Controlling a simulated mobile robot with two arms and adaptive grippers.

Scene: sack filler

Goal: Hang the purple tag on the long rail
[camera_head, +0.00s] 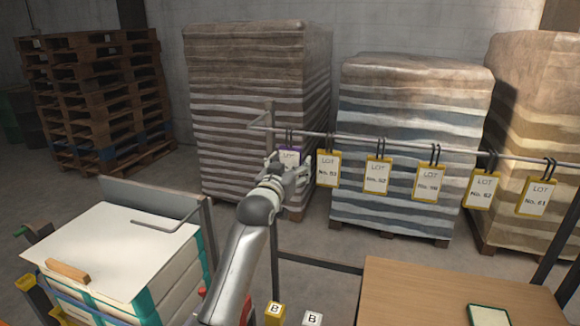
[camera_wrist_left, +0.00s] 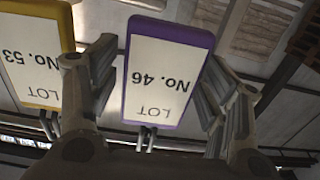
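The purple tag (camera_head: 289,160), with a white face reading LOT No. 46, is upright at the left end of the long rail (camera_head: 400,145). Its dark hooks reach up to the rail. In the wrist view the tag (camera_wrist_left: 168,75) stands between the spread fingers of my left gripper (camera_wrist_left: 160,85), with a slim gap at the left finger; contact at the right finger is unclear. In the head view my left gripper (camera_head: 288,178) is around the tag's lower part and partly hides it. My right gripper is not in view.
Several yellow tags hang along the same rail; the nearest, No. 53 (camera_head: 328,169), is close to my gripper's right. A bent grey rod (camera_head: 168,226) is by the white sack stack (camera_head: 95,250). A wooden table (camera_head: 440,295) is at lower right. Wrapped pallets (camera_head: 410,140) stand behind.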

